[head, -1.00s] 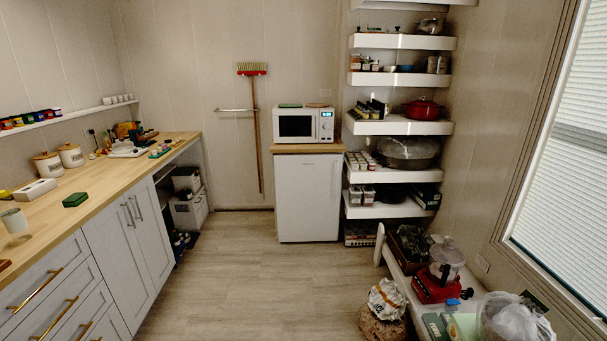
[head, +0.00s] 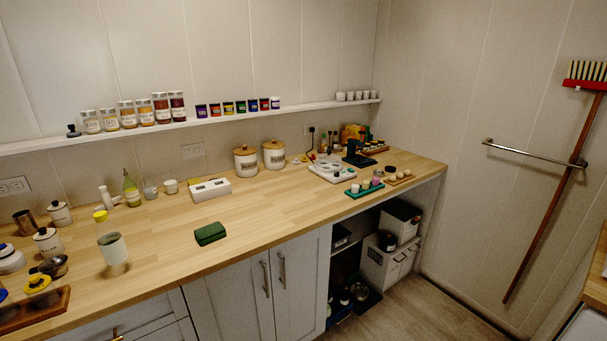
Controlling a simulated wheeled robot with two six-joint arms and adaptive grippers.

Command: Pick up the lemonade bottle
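A clear bottle with a yellow cap and a pale label (head: 112,247) stands upright on the wooden counter at the left; it may be the lemonade bottle, but its label cannot be read. A second, greenish-yellow bottle (head: 131,189) stands farther back near the wall. Neither of my grippers shows in the head view.
The wooden counter (head: 270,205) runs along the wall. A dark green block (head: 210,233) lies right of the yellow-capped bottle. A wooden tray (head: 35,311), a metal bowl (head: 54,265) and a lidded jar (head: 47,241) are to its left. A white box (head: 211,190) sits behind.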

